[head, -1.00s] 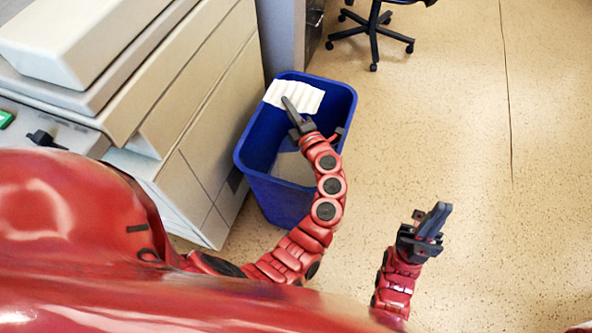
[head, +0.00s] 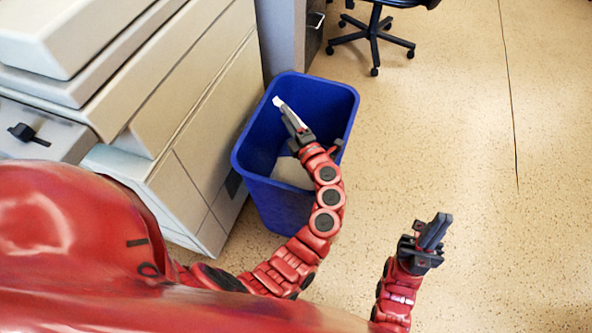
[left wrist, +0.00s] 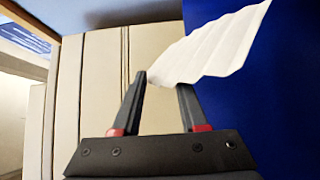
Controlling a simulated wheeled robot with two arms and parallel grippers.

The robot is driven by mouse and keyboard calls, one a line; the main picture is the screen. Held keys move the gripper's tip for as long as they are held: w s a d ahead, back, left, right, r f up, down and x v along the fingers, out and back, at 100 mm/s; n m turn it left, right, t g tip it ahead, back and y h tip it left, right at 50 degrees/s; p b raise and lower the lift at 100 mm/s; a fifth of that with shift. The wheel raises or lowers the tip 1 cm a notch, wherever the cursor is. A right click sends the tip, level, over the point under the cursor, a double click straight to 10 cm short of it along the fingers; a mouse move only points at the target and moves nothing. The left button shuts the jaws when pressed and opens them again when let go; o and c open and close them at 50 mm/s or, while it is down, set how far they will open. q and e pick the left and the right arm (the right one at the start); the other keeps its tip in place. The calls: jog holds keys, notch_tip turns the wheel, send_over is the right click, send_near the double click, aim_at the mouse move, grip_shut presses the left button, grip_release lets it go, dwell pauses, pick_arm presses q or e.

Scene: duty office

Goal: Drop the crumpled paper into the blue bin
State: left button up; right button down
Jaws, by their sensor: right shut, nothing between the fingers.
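The crumpled paper is a white, ridged sheet (left wrist: 215,45) at the fingertips of my left gripper (left wrist: 162,80) in the left wrist view. In the head view it is a thin white strip (head: 277,101), seen nearly edge-on. The blue bin (head: 347,105) stands on the floor, and my left gripper (head: 285,110) is over its opening. The left fingers stand apart. I cannot tell whether the paper still touches them. A pale patch (head: 292,172) shows inside the bin. My right gripper (head: 433,232) is shut and empty, right of the bin.
A beige office machine (head: 185,120) stands close along the bin's left side. A grey cabinet (head: 284,35) is behind the bin. A black wheeled chair (head: 374,38) is at the back. The speckled floor (head: 460,130) to the right is clear.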

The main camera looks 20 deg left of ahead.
pick_arm(q)
jog(key=p+v, duration=0.1)
jog(key=v, duration=1.6)
jog(key=shift+s+p, duration=0.2)
jog(key=shift+p, duration=0.2)
jog(key=shift+d+r, duration=0.1)
